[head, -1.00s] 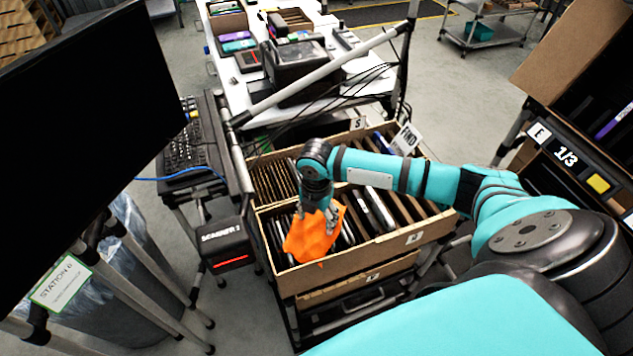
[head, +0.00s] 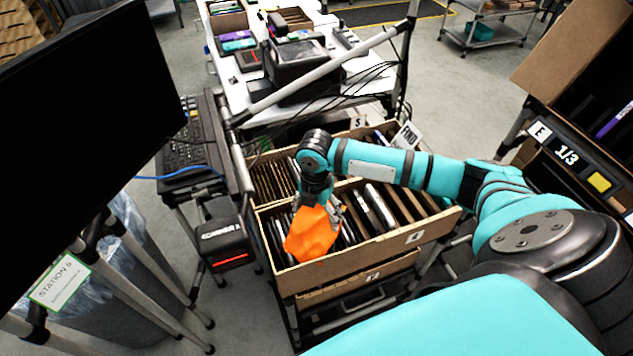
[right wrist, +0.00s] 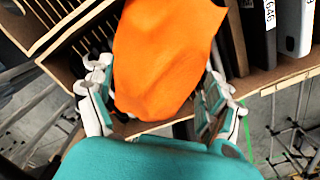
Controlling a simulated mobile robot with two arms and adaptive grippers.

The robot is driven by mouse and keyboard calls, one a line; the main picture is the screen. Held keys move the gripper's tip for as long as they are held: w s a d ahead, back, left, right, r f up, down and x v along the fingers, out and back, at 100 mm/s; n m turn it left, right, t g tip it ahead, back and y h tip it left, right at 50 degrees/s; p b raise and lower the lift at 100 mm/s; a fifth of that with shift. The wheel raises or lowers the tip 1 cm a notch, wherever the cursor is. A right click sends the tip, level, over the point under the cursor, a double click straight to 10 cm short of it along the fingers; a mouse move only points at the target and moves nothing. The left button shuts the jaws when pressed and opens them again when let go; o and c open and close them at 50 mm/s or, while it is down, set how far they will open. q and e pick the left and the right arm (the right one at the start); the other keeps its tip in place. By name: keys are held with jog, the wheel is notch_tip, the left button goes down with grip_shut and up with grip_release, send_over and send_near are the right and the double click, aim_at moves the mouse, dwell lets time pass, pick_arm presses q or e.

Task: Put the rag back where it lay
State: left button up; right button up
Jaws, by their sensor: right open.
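The orange rag (head: 311,233) lies crumpled over the front left part of the front cardboard carton (head: 350,258), against its front wall. My right gripper (head: 318,204) is right above it, pointing down, with its fingers spread on either side of the rag. In the right wrist view the rag (right wrist: 165,60) fills the space between the open fingers (right wrist: 152,92). I cannot tell whether a finger still touches it. What lies under the rag is hidden. My left gripper is not in view.
The carton holds upright slim items and dividers (head: 375,205), with another divided carton section behind. A black scanner (head: 224,242) stands close to its left. A frame pole (head: 330,70) slants behind. A monitor (head: 85,110) blocks the left side.

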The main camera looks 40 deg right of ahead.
aim_at(316, 221)
notch_tip(316, 221, up, 10)
jog(key=b, duration=0.1)
jog(key=shift+b, duration=0.3)
jog(key=shift+a+f, duration=0.1)
jog(key=shift+a, duration=0.05)
